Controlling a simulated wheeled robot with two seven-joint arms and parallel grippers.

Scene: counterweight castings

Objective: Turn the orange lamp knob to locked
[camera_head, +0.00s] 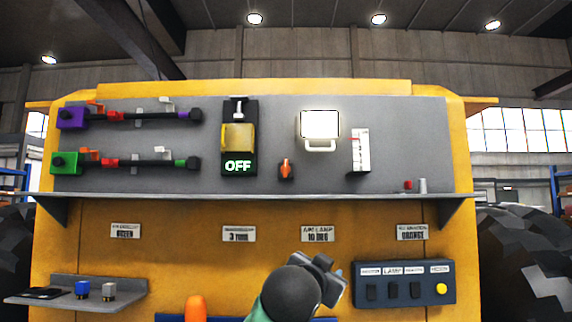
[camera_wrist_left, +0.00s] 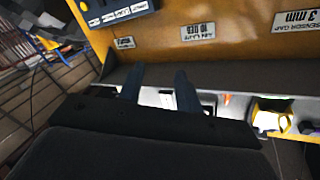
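The orange lamp knob (camera_head: 286,169) is small and sits on the grey panel, below and left of the lit square lamp (camera_head: 320,125). Its pointer looks roughly upright; I cannot read its markings. My left gripper (camera_head: 330,280) is below the panel's shelf, low and right of the knob, apart from it. In the left wrist view, which is upside down, its two fingers (camera_wrist_left: 159,86) are apart with nothing held between them. A small orange spot, probably the knob (camera_wrist_left: 227,98), shows right of the fingers. My right gripper is not in view.
The shelf (camera_head: 250,196) juts out between my left gripper and the panel. A yellow-covered switch reading OFF (camera_head: 238,140) is left of the knob; a white gauge (camera_head: 360,151) is right. A dark switch box (camera_head: 405,285) is beside my left gripper. Space before the knob looks clear.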

